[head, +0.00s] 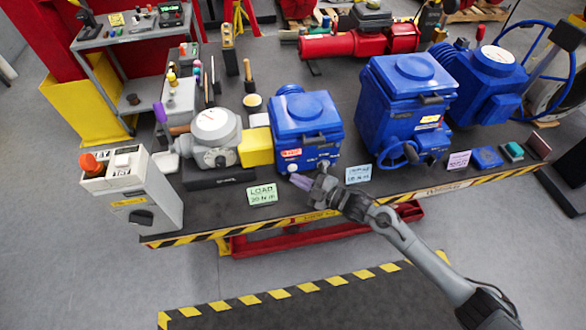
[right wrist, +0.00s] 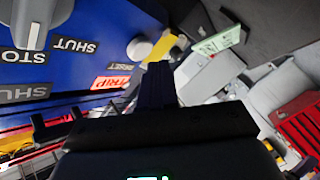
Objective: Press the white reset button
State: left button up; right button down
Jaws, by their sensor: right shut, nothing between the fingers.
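A round white button (right wrist: 140,48) shows beside the RESET label (right wrist: 126,76). My right gripper (head: 299,181) is shut and empty, low in front of this actuator. Its dark fingertips (right wrist: 158,68) appear close to the button; I cannot tell if they touch. My left gripper is not in view.
A larger blue actuator (head: 407,85) with a handwheel stands to the right. A grey gauge unit (head: 215,128) and yellow coupling (head: 256,146) adjoin on the left. A green LOAD card (head: 262,194) lies near the striped bench edge (head: 210,235).

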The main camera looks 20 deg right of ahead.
dwell(0.7)
jog(key=shift+w, duration=0.15)
jog(key=shift+w, duration=0.3)
